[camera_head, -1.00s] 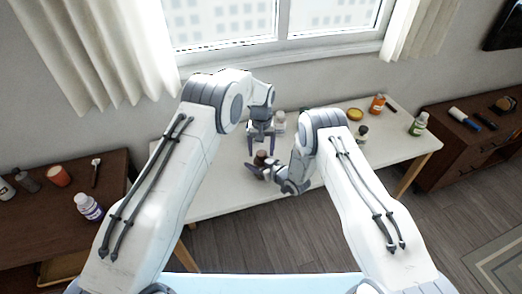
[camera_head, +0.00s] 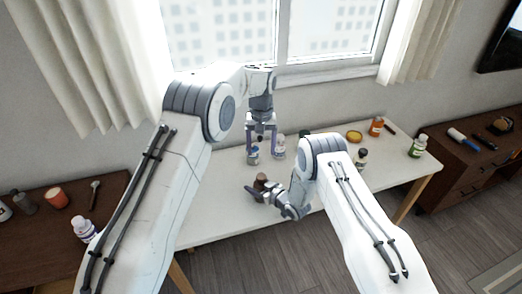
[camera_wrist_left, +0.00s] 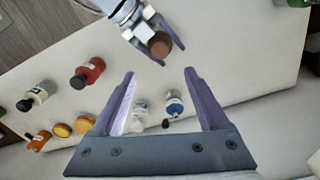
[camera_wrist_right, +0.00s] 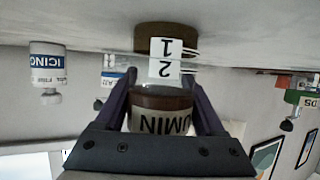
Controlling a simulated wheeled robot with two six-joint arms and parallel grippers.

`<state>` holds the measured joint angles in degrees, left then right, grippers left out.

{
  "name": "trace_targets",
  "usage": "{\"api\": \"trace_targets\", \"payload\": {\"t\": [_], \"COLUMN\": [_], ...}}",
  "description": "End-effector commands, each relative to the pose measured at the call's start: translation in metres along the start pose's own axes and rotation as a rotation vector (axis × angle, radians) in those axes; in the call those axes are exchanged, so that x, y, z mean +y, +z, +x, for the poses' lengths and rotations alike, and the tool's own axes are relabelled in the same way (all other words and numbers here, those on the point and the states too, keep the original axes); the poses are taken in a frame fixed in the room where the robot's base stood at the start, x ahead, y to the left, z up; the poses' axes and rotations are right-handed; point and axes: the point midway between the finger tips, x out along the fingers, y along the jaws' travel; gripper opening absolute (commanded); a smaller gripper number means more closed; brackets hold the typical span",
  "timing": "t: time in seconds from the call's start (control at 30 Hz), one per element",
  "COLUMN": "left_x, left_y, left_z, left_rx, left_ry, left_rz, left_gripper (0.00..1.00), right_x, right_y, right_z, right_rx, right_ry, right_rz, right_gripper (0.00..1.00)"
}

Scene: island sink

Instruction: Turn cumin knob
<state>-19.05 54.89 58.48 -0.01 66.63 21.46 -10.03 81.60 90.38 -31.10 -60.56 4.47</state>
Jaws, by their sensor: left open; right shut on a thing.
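My right gripper (camera_head: 262,194) is shut on the cumin jar, low over the white table. In the right wrist view the jar's label (camera_wrist_right: 160,121) reads CUMIN upside down, between the fingers (camera_wrist_right: 163,95). A brown knob (camera_wrist_right: 166,38) with a white numbered tag is at its end. The brown knob also shows in the head view (camera_head: 261,180) and from above in the left wrist view (camera_wrist_left: 160,44). My left gripper (camera_head: 261,150) is open and empty. In the left wrist view its fingers (camera_wrist_left: 160,75) point toward the knob but stay apart from it.
Blue-labelled bottles (camera_head: 252,153) (camera_head: 279,147) stand on the white table (camera_head: 215,218) behind the jar. An orange bottle (camera_head: 376,126), a yellow lid (camera_head: 354,137), a dark-capped jar (camera_head: 361,157) and a green-labelled bottle (camera_head: 418,146) stand at the right. The table's front left is clear.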

Motion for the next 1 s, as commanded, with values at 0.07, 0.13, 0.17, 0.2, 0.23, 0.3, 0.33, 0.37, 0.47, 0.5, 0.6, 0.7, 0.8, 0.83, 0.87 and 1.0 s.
{"api": "trace_targets", "payload": {"t": [0.07, 0.13, 0.17, 0.2, 0.23, 0.3, 0.33, 0.37, 0.47, 0.5, 0.6, 0.7, 0.8, 0.83, 0.87, 1.0], "left_x": [0.0, 0.0, 0.0, 0.0, 0.0, 0.0, 0.0, 0.0, 0.0, 0.0, 0.0, 0.0, 0.0, 0.0, 0.0, 0.0], "left_y": [0.0, 0.0, 0.0, 0.0, 0.0, 0.001, 0.001, 0.001, 0.001, 0.002, 0.002, 0.002, 0.002, 0.002, 0.002, 0.003], "left_z": [0.0, 0.0, 0.0, 0.0, 0.0, 0.0, 0.0, 0.0, 0.0, 0.0, 0.0, 0.003, 0.013, 0.017, 0.022, 0.051], "left_rx": [0.0, 0.0, 0.0, 0.0, 0.0, 0.0, 0.0, 0.0, 0.0, 0.0, 0.0, -0.001, -0.002, -0.002, -0.004, -0.004], "left_ry": [0.0, 0.0, 0.0, 0.0, 0.0, 0.0, 0.0, 0.0, 0.0, 0.0, 0.0, -0.001, -0.002, -0.002, -0.003, -0.003], "left_rz": [-0.001, -0.018, -0.034, -0.067, -0.1, -0.196, -0.241, -0.288, -0.43, -0.479, -0.572, -0.62, -0.631, -0.631, -0.63, -0.629], "left_gripper": [0.77, 0.77, 0.77, 0.77, 0.77, 0.77, 0.77, 0.77, 0.77, 0.77, 0.77, 0.77, 0.77, 0.77, 0.77, 0.77], "right_x": [0.0, 0.0, 0.0, 0.0, 0.0, 0.0, 0.0, 0.0, 0.0, 0.0, 0.0, 0.0, 0.0, 0.0, 0.0, 0.0], "right_y": [-0.001, -0.001, -0.001, -0.001, -0.001, -0.001, -0.001, -0.001, -0.001, -0.001, -0.001, -0.001, -0.001, -0.001, -0.001, -0.001], "right_z": [0.0, 0.0, 0.0, 0.0, 0.0, 0.0, 0.0, 0.0, 0.0, 0.0, 0.0, 0.0, 0.0, 0.0, 0.0, 0.0], "right_rx": [0.001, 0.001, 0.001, 0.001, 0.001, 0.001, 0.001, 0.001, 0.001, 0.001, 0.001, 0.001, 0.001, 0.001, 0.001, 0.001], "right_ry": [0.0, 0.0, 0.0, 0.0, 0.0, 0.0, 0.0, 0.0, 0.0, 0.0, 0.0, 0.0, 0.0, 0.0, 0.0, 0.0], "right_rz": [0.0, 0.0, 0.0, 0.0, 0.0, 0.0, 0.0, 0.0, 0.0, 0.0, 0.0, 0.0, 0.0, 0.0, 0.0, 0.0], "right_gripper": [0.09, 0.09, 0.09, 0.09, 0.09, 0.09, 0.09, 0.09, 0.09, 0.09, 0.09, 0.09, 0.09, 0.09, 0.09, 0.09]}}
